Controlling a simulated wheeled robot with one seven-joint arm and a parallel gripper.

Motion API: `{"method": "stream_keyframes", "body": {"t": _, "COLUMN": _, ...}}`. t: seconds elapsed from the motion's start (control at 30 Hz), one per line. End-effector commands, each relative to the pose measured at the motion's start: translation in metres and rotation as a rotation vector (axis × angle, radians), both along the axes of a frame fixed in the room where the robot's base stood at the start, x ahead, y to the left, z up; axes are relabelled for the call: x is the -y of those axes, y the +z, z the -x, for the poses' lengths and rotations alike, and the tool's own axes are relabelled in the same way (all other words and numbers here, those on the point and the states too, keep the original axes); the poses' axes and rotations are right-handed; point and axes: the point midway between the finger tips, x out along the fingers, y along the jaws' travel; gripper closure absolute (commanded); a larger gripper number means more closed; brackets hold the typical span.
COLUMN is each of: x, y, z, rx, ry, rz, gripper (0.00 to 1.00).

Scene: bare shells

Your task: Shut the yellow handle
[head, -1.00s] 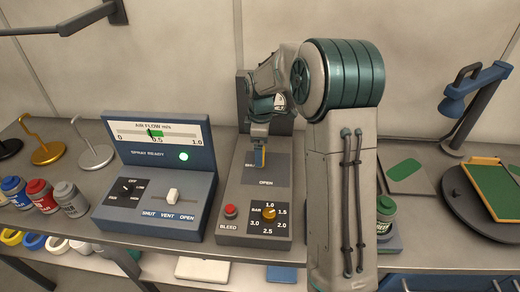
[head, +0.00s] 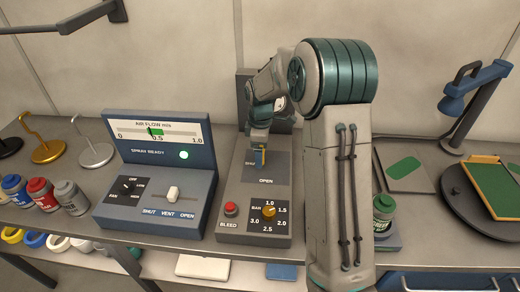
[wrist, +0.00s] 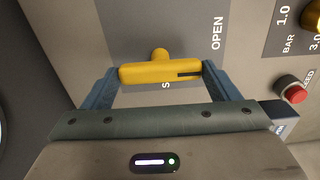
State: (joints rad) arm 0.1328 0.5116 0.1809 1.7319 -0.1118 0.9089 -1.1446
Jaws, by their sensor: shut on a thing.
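The yellow handle (wrist: 160,73) is a short bar on a round yellow stem, mounted on the grey control box (head: 234,208). In the wrist view it lies crosswise between the two blue fingers of my gripper (wrist: 158,88), which is shut on it at both ends. In the head view my gripper (head: 259,152) reaches down on the box's upper panel, and only a sliver of yellow shows beside the fingers.
On the same box are a red BLEED button (head: 231,209) and a BAR dial (head: 268,211). A blue-grey spray console (head: 155,190) stands to the left. A green-capped jar (head: 383,210) and a blue lamp (head: 470,95) are to the right of my arm.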

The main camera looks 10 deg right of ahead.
Motion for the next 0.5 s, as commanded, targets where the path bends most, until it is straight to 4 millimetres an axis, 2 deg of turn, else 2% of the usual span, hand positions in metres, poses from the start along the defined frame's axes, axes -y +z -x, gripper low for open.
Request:
{"method": "stream_keyframes", "body": {"t": 0.27, "x": 0.0003, "y": -0.0007, "z": -0.0008, "rx": 0.002, "ry": -0.135, "rz": 0.001, "gripper": 0.41}}
{"method": "stream_keyframes", "body": {"t": 0.5, "x": 0.0005, "y": -0.0007, "z": -0.001, "rx": 0.004, "ry": -0.348, "rz": 0.0, "gripper": 0.41}}
